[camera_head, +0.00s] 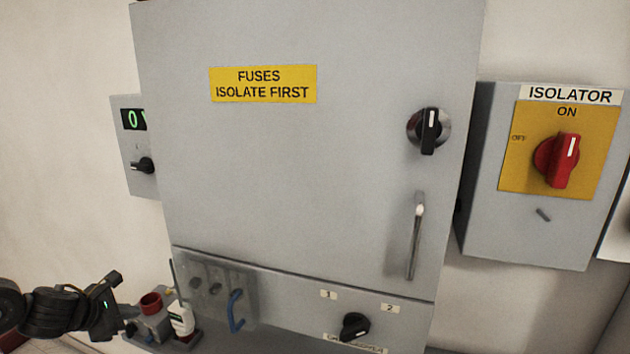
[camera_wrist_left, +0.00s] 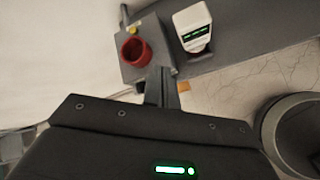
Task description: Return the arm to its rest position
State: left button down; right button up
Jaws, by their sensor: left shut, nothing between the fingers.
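My left arm (camera_head: 50,312) comes in low at the left of the head view. Its gripper (camera_head: 126,328) is shut and empty, just left of a small grey box with a red cup. In the left wrist view the closed fingers (camera_wrist_left: 161,88) point toward that grey box (camera_wrist_left: 150,38), and nothing is between them. I cannot tell whether they touch the box. My right arm and gripper are out of view.
A large grey cabinet (camera_head: 300,160) fills the middle. The isolator (camera_head: 557,160) at right has a red knob toward ON.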

pick_arm(q)
jog(key=s+d+f+n, duration=0.4)
jog(key=d+f+n, duration=0.2)
jog(key=d+n, duration=0.35)
jog(key=s+d+f+n, duration=0.4)
jog(key=d+f+n, duration=0.3)
jog(key=d+n, duration=0.3)
jog(key=s+f+n+g+y, duration=0.1)
jog(key=s+f+n+g, duration=0.2)
jog(key=s+n, duration=0.9)
jog(key=s+f+n+g+y, duration=0.15)
jog(key=s+f+n, duration=0.25)
jog(key=s+n, duration=0.85)
notch_tip(320, 180, down, 26)
jog(key=s+g, duration=0.2)
jog(key=g, duration=0.1)
jog(key=s+a+f, duration=0.2)
jog(key=s+f, duration=1.4)
jog(key=shift+s+g, duration=0.35)
jog(key=shift+s, duration=0.05)
